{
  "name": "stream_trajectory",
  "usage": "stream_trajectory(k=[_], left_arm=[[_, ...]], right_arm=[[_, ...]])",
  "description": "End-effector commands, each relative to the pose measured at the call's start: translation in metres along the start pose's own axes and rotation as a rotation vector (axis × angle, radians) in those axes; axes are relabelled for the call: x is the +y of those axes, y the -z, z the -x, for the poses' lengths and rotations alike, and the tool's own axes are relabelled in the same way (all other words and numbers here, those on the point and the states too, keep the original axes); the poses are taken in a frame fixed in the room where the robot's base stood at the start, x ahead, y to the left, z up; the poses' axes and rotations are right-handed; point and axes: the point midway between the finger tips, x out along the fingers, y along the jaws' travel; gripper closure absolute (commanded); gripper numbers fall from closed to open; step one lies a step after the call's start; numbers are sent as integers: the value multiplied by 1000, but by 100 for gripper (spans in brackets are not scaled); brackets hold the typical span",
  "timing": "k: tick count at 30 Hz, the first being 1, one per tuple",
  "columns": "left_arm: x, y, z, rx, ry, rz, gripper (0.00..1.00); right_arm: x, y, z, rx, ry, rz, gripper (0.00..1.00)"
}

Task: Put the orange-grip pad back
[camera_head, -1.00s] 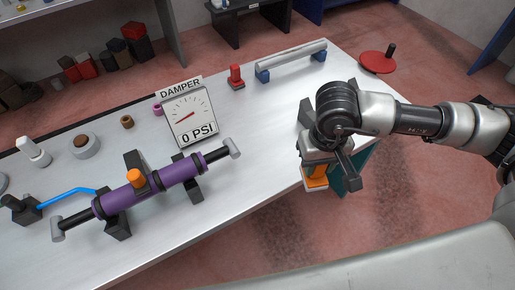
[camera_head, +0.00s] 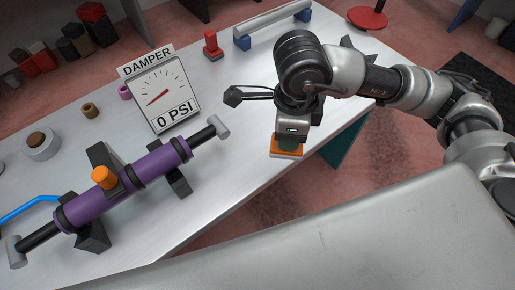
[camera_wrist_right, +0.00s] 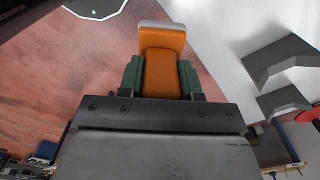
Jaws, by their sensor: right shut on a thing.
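The orange-grip pad (camera_head: 286,152) is held at the end of my right gripper (camera_head: 288,141), by the table's front edge. The head view does not clearly show whether it touches the table. In the right wrist view, the pad's orange body (camera_wrist_right: 163,68) sits between the green fingertips (camera_wrist_right: 160,78), with a pale grey strip at its far end. My right gripper is shut on it. My left gripper is in neither view.
A purple damper (camera_head: 125,185) lies on dark supports on the white table (camera_head: 235,165), left of my gripper. A gauge (camera_head: 160,98) reading 0 PSI stands behind it. Dark grey supports (camera_wrist_right: 272,58) stand on the table in the wrist view. A red clamp (camera_head: 212,45) is farther back.

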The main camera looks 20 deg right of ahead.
Motion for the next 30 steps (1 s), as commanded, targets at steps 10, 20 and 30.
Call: stream_trajectory(k=[10, 20, 30], left_arm=[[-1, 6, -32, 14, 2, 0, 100], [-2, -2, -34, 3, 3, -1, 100], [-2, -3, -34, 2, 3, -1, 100]], right_arm=[[8, 1, -17, -4, 1, -639, 100], [9, 2, -16, -5, 2, -788, 100], [-2, -7, -25, -3, -1, -789, 100]])
